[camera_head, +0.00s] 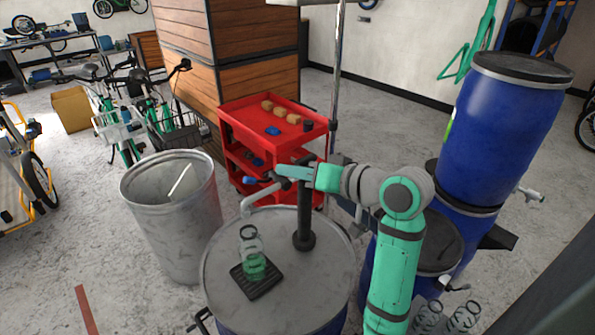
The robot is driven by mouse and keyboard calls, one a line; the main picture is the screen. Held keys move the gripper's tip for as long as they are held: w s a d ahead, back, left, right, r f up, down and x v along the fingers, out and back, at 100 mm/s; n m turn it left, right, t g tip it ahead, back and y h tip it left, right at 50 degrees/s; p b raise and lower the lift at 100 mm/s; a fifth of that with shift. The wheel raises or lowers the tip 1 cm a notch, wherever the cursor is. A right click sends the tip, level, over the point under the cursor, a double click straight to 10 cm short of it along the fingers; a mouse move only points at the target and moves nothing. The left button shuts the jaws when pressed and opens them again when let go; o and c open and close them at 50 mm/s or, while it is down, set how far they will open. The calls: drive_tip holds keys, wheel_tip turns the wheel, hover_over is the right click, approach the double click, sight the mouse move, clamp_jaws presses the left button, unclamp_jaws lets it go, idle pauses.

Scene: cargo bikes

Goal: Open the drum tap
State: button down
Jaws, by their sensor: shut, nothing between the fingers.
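A drum (225,285) with a grey lid and blue side stands in front of me. On its lid rises a dark post (304,225) with a grey spout pipe (275,208) reaching left and bending down.
An open grey metal bin (185,235) stands left of the drum. A red cart (300,125) is behind. Stacked blue drums (505,125) stand at right, with a small tap (530,194) on the side. Bikes (125,120) are at back left.

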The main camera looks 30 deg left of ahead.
drive_tip(key=shift+a+f, duration=0.75)
drive_tip(key=shift+a, duration=0.45)
drive_tip(key=shift+a+f, duration=0.7)
drive_tip(key=shift+a, duration=0.55)
drive_tip(key=shift+a+f, duration=0.75)
drive_tip(key=shift+a, duration=0.45)
drive_tip(key=shift+a, duration=0.15)
